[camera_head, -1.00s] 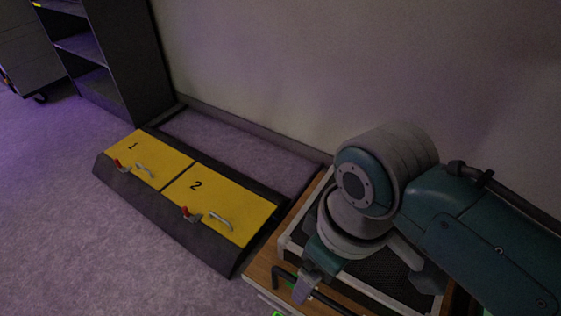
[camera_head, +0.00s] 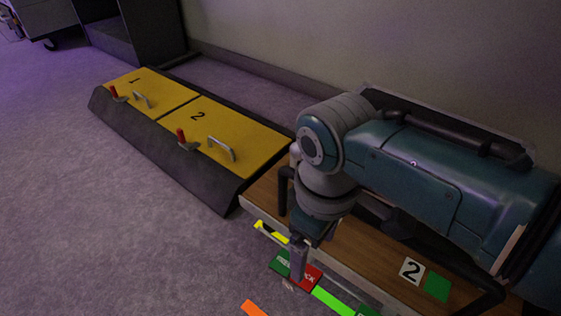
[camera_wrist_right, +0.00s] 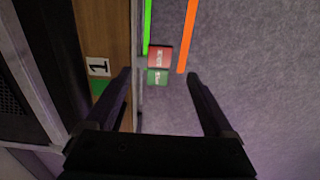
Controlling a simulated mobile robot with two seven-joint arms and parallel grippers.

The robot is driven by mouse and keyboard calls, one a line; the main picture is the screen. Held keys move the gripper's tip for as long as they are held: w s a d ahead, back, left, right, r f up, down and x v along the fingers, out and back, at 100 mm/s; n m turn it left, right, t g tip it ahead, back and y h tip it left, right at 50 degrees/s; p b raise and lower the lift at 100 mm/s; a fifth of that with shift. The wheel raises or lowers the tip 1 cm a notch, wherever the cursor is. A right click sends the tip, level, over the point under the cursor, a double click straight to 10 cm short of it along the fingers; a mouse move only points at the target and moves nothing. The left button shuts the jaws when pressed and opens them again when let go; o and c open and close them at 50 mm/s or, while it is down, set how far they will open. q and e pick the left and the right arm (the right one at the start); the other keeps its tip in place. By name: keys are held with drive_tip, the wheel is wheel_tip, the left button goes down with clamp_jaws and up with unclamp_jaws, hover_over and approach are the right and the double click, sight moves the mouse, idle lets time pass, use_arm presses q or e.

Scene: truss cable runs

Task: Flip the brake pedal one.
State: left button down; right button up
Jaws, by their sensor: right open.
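The brake pedal beside the number 1 label is a small plate at the cart's lower edge, with a red half marked LOCK (camera_head: 309,276) and a green half (camera_head: 280,262). In the right wrist view the pedal (camera_wrist_right: 159,58) lies ahead, between the two fingers' lines, red half farther and green half nearer. My right gripper (camera_head: 297,268) is open, its fingers pointing down over the pedal and partly hiding it. In its wrist view the open fingers (camera_wrist_right: 159,78) stand on either side with nothing between them; contact cannot be told. My left gripper is not in view.
A number 1 label (camera_wrist_right: 98,67) shows in the wrist view. Yellow hatches (camera_head: 228,135) with handles lie on the left. Green and orange (camera_head: 255,308) floor strips run alongside; carpet is clear.

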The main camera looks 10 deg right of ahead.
sight(308, 277)
wheel_tip(308, 277, down, 10)
drive_tip(key=b, duration=0.9)
drive_tip(key=shift+r, duration=0.1)
drive_tip(key=shift+r, duration=0.1)
